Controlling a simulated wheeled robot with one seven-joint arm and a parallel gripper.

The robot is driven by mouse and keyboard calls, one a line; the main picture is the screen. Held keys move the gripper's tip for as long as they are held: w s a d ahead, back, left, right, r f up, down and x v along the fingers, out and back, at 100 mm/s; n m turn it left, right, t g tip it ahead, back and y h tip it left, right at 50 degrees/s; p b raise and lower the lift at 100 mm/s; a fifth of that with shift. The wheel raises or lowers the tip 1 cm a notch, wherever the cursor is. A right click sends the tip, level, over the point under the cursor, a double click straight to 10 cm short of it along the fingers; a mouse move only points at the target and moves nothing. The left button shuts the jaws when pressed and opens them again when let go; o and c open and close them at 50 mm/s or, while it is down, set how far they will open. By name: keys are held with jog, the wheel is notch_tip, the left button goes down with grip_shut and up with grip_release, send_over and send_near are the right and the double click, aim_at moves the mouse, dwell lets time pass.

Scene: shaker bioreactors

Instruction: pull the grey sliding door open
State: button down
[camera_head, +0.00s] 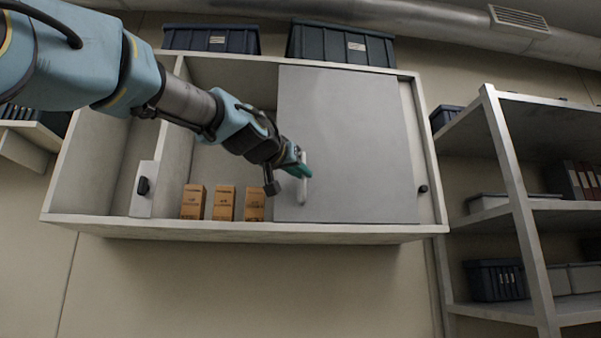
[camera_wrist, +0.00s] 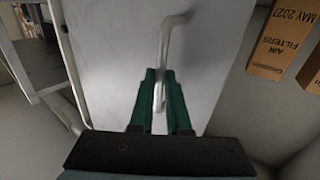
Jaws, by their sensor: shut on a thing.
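The grey sliding door (camera_head: 350,130) covers the right-centre part of a pale wall cabinet in the head view. It also fills the middle of the wrist view (camera_wrist: 210,60). Its white bar handle (camera_head: 303,190) is near the door's left edge; in the wrist view the handle (camera_wrist: 165,40) runs down between the fingers. My gripper (camera_head: 300,171), with green fingers, is shut on the handle; it also shows in the wrist view (camera_wrist: 160,95). The cabinet's left part is uncovered, and a narrow strip shows right of the door.
Several orange-brown filter boxes (camera_head: 224,203) stand in the cabinet left of the door. A small panel with a black knob (camera_head: 143,186) is further left, another black knob (camera_head: 422,189) at the right. Dark bins (camera_head: 341,44) sit on top. A shelf rack (camera_head: 515,190) stands right.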

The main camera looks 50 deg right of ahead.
jog(key=c, duration=0.9)
grip_release()
jog(key=shift+a, duration=0.1)
jog(key=b+v, duration=0.6)
jog(key=v, duration=0.4)
jog(key=shift+a, duration=0.3)
jog(key=shift+s, duration=0.1)
